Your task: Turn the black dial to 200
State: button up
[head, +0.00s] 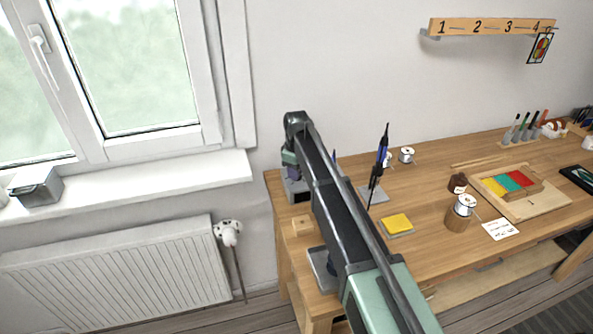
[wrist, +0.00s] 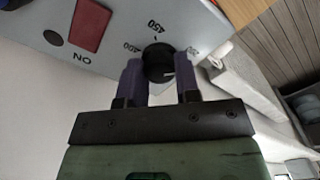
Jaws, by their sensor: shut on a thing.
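The black dial (wrist: 158,62) sits on the grey panel (wrist: 110,50) of a station box in the wrist view. My gripper (wrist: 159,78) has its two purple fingers on either side of the dial, shut on it. A short white mark shows on the dial face, towards my gripper. The number 450 is printed by the far side of the dial; the labels to its left and right are partly hidden or blurred. In the head view the station (head: 299,191) stands at the table's far left corner, with my gripper at it; the dial is hidden there.
The panel also has a red switch (wrist: 91,25) marked ON. On the table, a soldering iron (head: 379,165) stands upright in its holder, right of my arm. The window sill and radiator (head: 120,265) are left.

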dwell(0.3)
jog(key=o, duration=0.9)
notch_tip(320, 180, up, 11)
jog(key=p, duration=1)
jog(key=shift+f+p, duration=0.1)
jog(key=shift+p, duration=0.3)
